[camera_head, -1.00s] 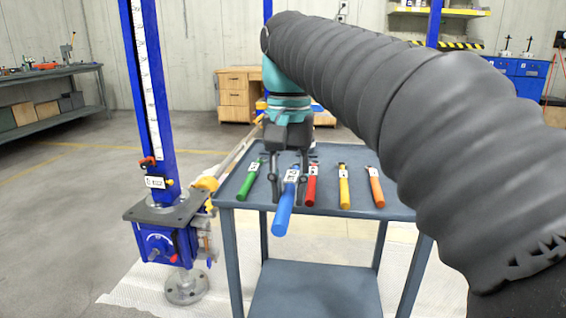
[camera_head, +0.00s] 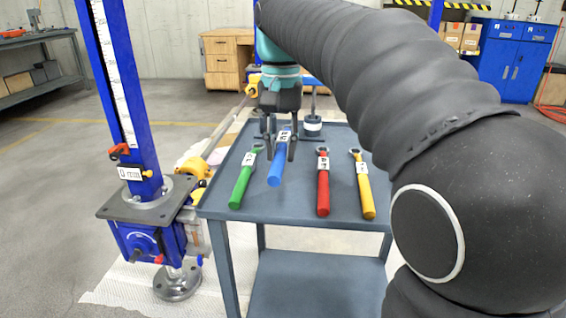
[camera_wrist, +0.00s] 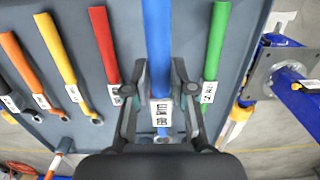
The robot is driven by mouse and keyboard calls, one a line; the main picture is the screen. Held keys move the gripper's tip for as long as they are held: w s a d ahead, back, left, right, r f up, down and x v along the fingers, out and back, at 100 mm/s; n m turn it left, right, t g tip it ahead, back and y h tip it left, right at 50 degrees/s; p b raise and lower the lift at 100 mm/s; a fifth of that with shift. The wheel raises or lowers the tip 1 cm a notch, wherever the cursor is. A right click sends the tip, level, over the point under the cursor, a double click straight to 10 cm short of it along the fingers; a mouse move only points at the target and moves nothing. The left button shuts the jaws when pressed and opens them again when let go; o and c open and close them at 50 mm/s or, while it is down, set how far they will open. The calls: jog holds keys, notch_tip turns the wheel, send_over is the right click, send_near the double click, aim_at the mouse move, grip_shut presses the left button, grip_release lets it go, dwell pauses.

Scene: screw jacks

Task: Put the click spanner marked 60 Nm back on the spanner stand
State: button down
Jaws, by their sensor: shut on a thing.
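My gripper (camera_head: 277,150) is shut on a blue spanner (camera_head: 276,168), gripped near its white label; the handle points toward the front edge of the trolley. In the wrist view, the blue spanner (camera_wrist: 157,45) runs between my fingers (camera_wrist: 160,90), and it looks nearer than the other spanners. Its label is too small to read surely. A green spanner (camera_head: 242,182) lies to its left, and a red spanner (camera_head: 323,188) and a yellow spanner (camera_head: 363,188) to its right. I cannot tell which thing is the spanner stand.
The spanners are over a grey-blue trolley top (camera_head: 290,211). An orange spanner (camera_wrist: 22,68) and a dark one lie beyond the yellow. A post with a dark-and-white round piece (camera_head: 313,124) is at the trolley's back. A blue screw jack (camera_head: 150,240) stands at left.

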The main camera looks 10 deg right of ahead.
aim_at(285, 134)
jog(key=w+f, duration=0.1)
jog(key=w+d+f, duration=0.1)
jog(key=w, duration=0.1)
jog(key=w+f, duration=0.1)
jog(key=w, duration=0.1)
jog(key=shift+w+d+f, duration=0.1)
jog(key=shift+d+f, duration=0.05)
jog(key=shift+d, duration=0.2)
jog(key=shift+f+b, duration=0.55)
jog(key=shift+f, duration=1.55)
jog(key=c, duration=1)
grip_release()
jog(key=shift+o, duration=0.2)
jog(key=r+p, duration=0.1)
jog(key=r, duration=0.3)
jog(key=r+p, duration=0.1)
jog(key=r, duration=0.3)
jog(key=r+p, duration=0.1)
jog(key=r, duration=0.3)
jog(key=shift+w+d+r, duration=0.1)
jog(key=shift+w, duration=0.2)
